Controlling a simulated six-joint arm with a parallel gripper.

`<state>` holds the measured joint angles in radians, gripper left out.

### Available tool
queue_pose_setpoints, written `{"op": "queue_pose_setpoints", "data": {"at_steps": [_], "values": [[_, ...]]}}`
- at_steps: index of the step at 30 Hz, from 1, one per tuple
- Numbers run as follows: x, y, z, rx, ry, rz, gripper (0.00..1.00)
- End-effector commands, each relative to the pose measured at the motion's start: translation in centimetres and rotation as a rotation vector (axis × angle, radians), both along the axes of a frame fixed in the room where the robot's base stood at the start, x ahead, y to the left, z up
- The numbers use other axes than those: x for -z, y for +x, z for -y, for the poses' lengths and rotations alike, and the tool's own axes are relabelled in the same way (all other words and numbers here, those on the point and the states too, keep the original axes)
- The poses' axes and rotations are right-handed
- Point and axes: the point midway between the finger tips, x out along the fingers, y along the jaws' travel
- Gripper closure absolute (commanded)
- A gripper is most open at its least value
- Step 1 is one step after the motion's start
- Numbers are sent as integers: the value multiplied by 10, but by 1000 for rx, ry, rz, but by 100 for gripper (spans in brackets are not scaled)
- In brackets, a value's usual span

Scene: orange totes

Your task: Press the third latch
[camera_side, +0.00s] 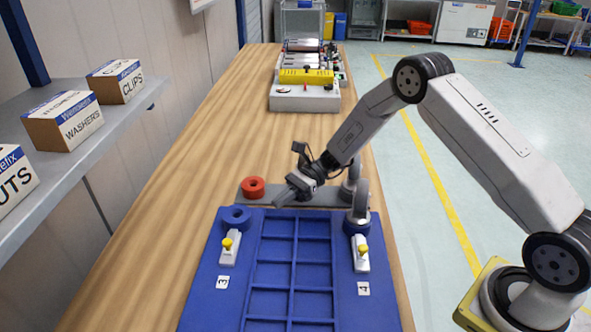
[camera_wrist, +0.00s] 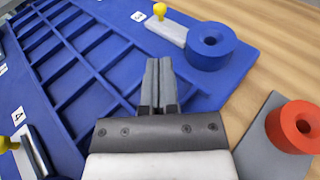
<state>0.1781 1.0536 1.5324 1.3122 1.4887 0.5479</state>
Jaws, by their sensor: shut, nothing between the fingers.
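The third latch (camera_side: 229,250) is a white strip with a yellow knob, beside a card marked 3 on the left side of the blue board (camera_side: 206,285). In the wrist view the third latch (camera_wrist: 166,33) lies near the top, touching or close to a blue ring (camera_wrist: 210,46). My gripper (camera_side: 279,201) is shut and empty, above the far edge of the board, to the right of and beyond the third latch. In the wrist view my fingertips (camera_wrist: 160,62) sit together over the blue grid, apart from the latch.
The fourth latch (camera_side: 360,254) is on the board's right side. A red ring (camera_side: 253,187) sits on a grey plate (camera_side: 328,198) beyond the board. Shallow grid compartments fill the board's middle. A shelf (camera_side: 60,135) with boxes runs along the left. Bare wood lies left of the board.

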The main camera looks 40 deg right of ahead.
Motion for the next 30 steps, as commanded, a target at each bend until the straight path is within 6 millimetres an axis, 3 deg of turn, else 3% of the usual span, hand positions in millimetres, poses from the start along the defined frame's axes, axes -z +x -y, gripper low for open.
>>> {"op": "queue_pose_setpoints", "data": {"at_steps": [18,24,30], "values": [[19,-1,-90,-3,0,-1,100],[24,-1,-109,-2,-2,0,100],[25,0,-117,0,-1,-1,100]]}}
